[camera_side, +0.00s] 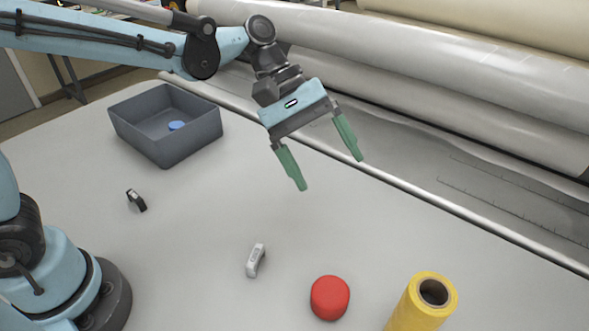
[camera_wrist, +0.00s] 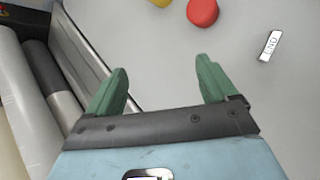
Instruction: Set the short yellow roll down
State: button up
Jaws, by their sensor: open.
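The yellow roll (camera_side: 421,306) stands upright on the table at the lower right of the side view, with a dark hollow core at its top. A small part of it shows at the top edge of the wrist view (camera_wrist: 160,2). My gripper (camera_side: 333,174) has green fingers spread wide and nothing between them. It hangs above the table, up and to the left of the roll and clear of it. In the wrist view my gripper (camera_wrist: 160,80) is also open and empty.
A red round object (camera_side: 330,298) sits left of the roll. A small white-grey item (camera_side: 256,260) and a black item (camera_side: 136,200) lie on the table. A grey bin (camera_side: 165,148) with a blue object (camera_side: 177,125) stands at the back left. Large machine rollers (camera_side: 450,75) run along the back.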

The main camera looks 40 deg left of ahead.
jog(key=s+a+f+m+t+y, duration=0.1)
jog(key=s+a+m+t+y, duration=0.2)
jog(key=a, duration=0.7)
jog(key=s+a+f+m+t+y, duration=0.2)
jog(key=s+a+m+t+y, duration=0.2)
jog(key=a, duration=0.6)
jog(key=shift+a+m+t+y, duration=0.4)
jog(key=shift+m+y, duration=0.3)
jog(key=shift+m, duration=0.1)
